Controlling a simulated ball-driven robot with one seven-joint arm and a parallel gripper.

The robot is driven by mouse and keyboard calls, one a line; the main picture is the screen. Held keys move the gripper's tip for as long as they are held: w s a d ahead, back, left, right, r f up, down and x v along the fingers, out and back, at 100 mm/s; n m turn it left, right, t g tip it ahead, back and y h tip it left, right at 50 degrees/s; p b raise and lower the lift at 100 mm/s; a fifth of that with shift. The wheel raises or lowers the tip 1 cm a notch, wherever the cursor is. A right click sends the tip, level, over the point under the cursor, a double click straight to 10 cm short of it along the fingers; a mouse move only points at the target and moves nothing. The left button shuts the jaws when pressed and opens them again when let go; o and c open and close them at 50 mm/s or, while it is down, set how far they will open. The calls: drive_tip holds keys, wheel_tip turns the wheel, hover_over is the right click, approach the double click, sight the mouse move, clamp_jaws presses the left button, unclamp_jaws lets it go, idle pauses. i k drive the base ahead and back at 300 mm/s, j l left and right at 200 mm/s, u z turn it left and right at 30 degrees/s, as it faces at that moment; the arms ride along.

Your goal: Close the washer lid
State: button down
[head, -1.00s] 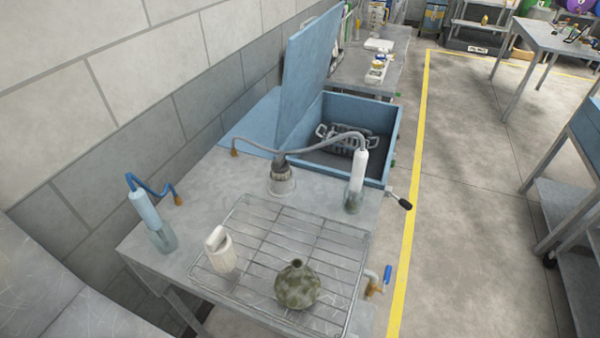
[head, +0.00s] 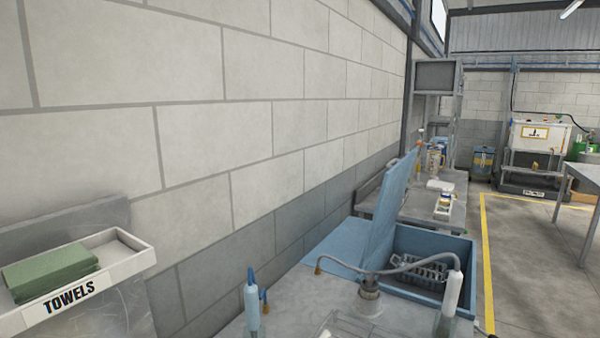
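The washer (head: 405,295) is a blue box at the lower right in the head view, set beyond the grey bench top. Its blue lid (head: 393,208) stands raised, nearly upright, along the left side of the opening. A dark metal rack or part (head: 425,272) shows inside the open box. A grey hose (head: 415,261) arches in front of the box from a fitting on the bench. My gripper is not in view.
A towel tray (head: 100,290) with folded green towels is at the left by the block wall. Bottles (head: 252,306) stand on the near bench. A second bench (head: 450,208) lies beyond the washer. Open floor (head: 530,250) with a yellow line (head: 487,265) is at right.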

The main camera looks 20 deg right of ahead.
sight(394, 185)
drive_tip(key=l+u, duration=0.1)
drive_tip(key=u, duration=1)
drive_tip(key=k+l+u, duration=0.1)
drive_tip(key=l, duration=0.2)
drive_tip(key=l+u, duration=0.15)
drive_tip(key=l, duration=0.15)
drive_tip(key=k+l+u, duration=0.1)
drive_tip(key=k+l, duration=0.15)
drive_tip(key=l, duration=0.25)
drive_tip(key=k+l, duration=0.15)
drive_tip(key=l, duration=0.2)
drive_tip(key=k+l, duration=0.15)
drive_tip(key=l, duration=0.25)
drive_tip(key=k+l, duration=0.15)
drive_tip(key=l, duration=0.25)
drive_tip(key=k+l, duration=0.15)
drive_tip(key=l, duration=0.25)
drive_tip(key=k+l, duration=0.2)
drive_tip(key=l, duration=0.15)
